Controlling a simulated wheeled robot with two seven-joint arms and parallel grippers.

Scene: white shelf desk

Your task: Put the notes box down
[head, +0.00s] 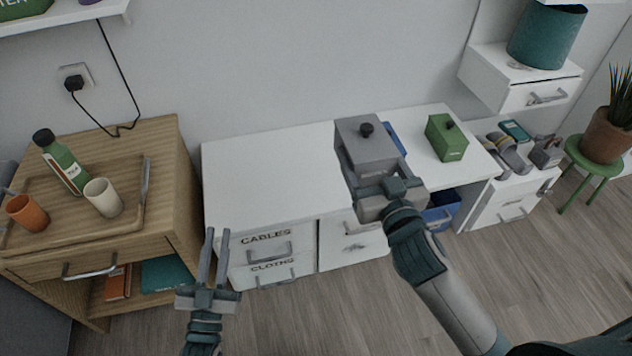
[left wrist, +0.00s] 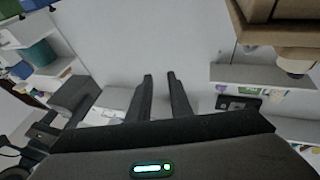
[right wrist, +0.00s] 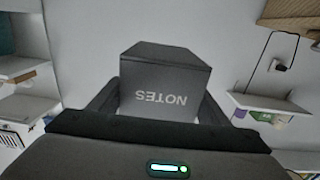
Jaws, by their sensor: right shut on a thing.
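The notes box is a grey box (head: 368,140) with a black knob on its lid. It shows in the head view over the right half of the white desk (head: 270,163). In the right wrist view the word NOTES is readable on the front of the notes box (right wrist: 160,97). My right gripper (head: 376,186) is shut on it, with a finger on each side. Whether its underside touches the desk is hidden. My left gripper (head: 212,258) is empty and open, its fingers apart, in front of the desk's left drawers; it also shows in the left wrist view (left wrist: 160,95).
A green box (head: 446,137) with a knob stands on the desk to the right. A blue item (head: 396,138) lies partly hidden behind the notes box. A wooden cabinet (head: 160,150) with a bottle and cups stands left. The desk's left half is clear.

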